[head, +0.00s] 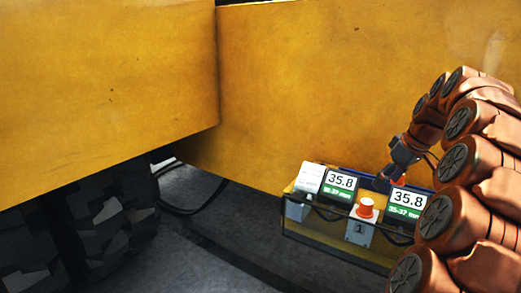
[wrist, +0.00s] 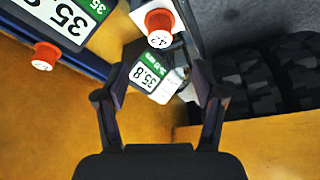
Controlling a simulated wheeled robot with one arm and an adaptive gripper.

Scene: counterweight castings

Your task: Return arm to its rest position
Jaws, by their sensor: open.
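My arm curves down the right side of the head view, with my gripper (head: 384,184) at its end just behind and above a yellow box (head: 325,232). The box carries two displays reading 35.8, and a red button (head: 366,207) on a plate marked 1 at its front. In the wrist view my gripper (wrist: 165,70) has its two dark fingers spread apart, with nothing held between them. Beyond the fingertips are a display reading 35.8 (wrist: 150,74) and a red button (wrist: 159,20). I cannot tell whether the fingers touch the box.
Large yellow castings (head: 330,90) fill the back and upper left. A black treaded tire (head: 85,225) stands at lower left, and also shows in the wrist view (wrist: 275,75). A black cable (head: 190,205) lies on the grey floor. A second red button (wrist: 45,56) is at left.

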